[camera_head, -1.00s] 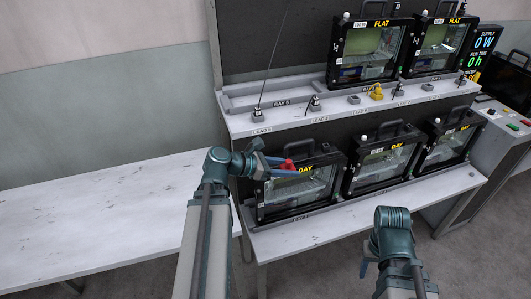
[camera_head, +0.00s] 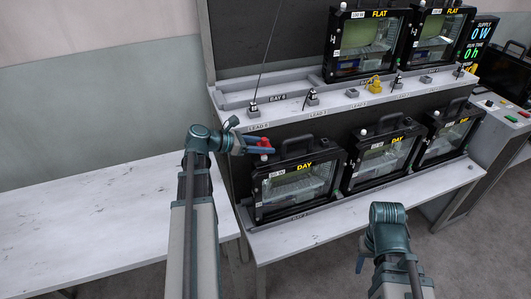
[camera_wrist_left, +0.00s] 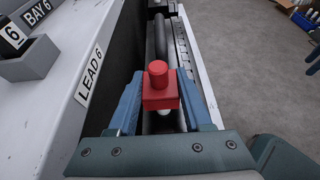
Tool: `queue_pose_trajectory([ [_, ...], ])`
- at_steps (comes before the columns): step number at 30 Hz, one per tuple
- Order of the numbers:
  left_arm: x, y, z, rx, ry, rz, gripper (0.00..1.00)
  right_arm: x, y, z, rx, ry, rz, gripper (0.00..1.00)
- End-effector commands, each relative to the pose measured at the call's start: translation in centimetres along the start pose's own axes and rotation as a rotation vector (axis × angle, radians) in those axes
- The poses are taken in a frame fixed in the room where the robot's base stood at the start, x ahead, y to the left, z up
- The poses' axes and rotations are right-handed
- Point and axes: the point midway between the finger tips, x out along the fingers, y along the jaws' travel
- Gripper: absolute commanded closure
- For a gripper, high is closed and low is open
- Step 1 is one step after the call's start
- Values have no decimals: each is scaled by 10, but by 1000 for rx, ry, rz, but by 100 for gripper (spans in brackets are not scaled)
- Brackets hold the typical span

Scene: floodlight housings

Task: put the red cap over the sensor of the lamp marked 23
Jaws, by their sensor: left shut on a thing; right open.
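My left gripper (camera_head: 262,145) is shut on the red cap (camera_head: 265,142), above the top left corner of the leftmost lower lamp (camera_head: 297,185). In the left wrist view the red cap (camera_wrist_left: 160,88) sits between the blue fingers, a square block with a round stub. A white knob (camera_wrist_left: 164,112) shows just below the cap; whether they touch I cannot tell. Similar white knobs top the middle lower lamp (camera_head: 378,160) and right lower lamp (camera_head: 447,138). I cannot read a 23 on any lamp. My right gripper (camera_head: 360,263) is open and empty, low in front of the bench.
Two lamps marked FLAT (camera_head: 366,45) stand on the upper shelf. The ledge marked LEAD 6 (camera_wrist_left: 90,82) runs close to the left gripper. The left table (camera_head: 90,215) is clear.

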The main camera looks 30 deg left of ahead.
Motion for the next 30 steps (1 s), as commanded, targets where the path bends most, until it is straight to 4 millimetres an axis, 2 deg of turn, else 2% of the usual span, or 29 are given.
queue_pose_trajectory([
  [1,2,0,-13,-1,0,1,100,13,-1,-1,0,0,0,50],
  [4,2,1,-22,-1,0,3,100,21,-2,-1,0,0,0,50],
  [12,0,1,-20,-1,0,3,100,18,-2,-1,0,0,0,50],
  [28,5,1,-31,-1,0,3,100,30,-3,-2,0,0,0,50],
  [29,5,1,-31,-1,0,3,49,30,-3,-2,0,0,0,50],
  [30,5,1,-31,-1,0,3,42,30,-3,-2,0,0,0,50],
])
